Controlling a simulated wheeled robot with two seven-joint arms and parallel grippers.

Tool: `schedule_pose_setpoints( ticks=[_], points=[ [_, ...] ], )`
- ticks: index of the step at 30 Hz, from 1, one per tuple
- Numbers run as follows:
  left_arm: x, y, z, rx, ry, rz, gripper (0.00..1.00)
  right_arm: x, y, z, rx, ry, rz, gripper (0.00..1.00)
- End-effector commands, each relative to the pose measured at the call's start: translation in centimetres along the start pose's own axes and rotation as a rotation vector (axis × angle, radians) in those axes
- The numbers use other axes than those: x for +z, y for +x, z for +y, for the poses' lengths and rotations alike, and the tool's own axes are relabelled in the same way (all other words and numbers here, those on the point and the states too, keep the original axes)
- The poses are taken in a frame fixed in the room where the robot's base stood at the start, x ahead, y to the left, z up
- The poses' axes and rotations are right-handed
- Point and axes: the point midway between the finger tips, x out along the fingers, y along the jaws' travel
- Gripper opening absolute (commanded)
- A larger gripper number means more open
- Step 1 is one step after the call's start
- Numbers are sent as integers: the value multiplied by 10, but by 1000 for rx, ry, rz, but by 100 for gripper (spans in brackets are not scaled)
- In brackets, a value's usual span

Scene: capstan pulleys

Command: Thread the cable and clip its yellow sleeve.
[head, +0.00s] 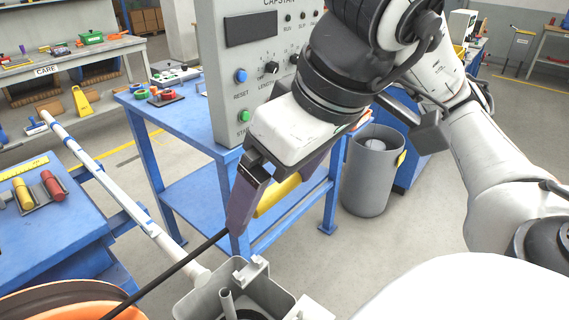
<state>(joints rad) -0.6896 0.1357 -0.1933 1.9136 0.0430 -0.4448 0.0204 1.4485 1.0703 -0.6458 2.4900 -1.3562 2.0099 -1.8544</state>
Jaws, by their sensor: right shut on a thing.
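My right gripper (245,212) is shut on the yellow sleeve (277,196) of the cable, in the middle of the head view. The sleeve shows beside the near finger, which hides part of it. The black cable (170,271) runs from the gripper down to the lower left, above an orange-rimmed round part (50,296) that may be a pulley or reel. A grey open housing (208,292) with upright posts is below the gripper, cut off by the bottom edge. The gripper is apart from it. My left gripper is not in view.
A grey control panel (236,80) marked CAPSTAN stands behind the gripper, by a blue table (140,105). A white pole (100,177) slants across the left. Another blue table (50,240) holds red and yellow cylinders. A grey bin (368,180) stands on the floor to the right.

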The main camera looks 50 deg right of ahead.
Motion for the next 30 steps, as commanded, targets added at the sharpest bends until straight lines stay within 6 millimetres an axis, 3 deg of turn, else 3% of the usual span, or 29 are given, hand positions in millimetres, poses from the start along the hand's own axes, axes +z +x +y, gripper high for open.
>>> schedule_pose_setpoints(
  ticks=[3,8,13,30],
  points=[
    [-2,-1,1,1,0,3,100,11,-4,4,-2,-3,-19,67],
    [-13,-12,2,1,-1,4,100,2,-4,3,-7,-7,-26,67],
    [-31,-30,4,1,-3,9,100,-14,2,2,-8,-7,-30,67],
    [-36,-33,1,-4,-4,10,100,-82,37,2,-8,-5,-22,67]
  ],
)
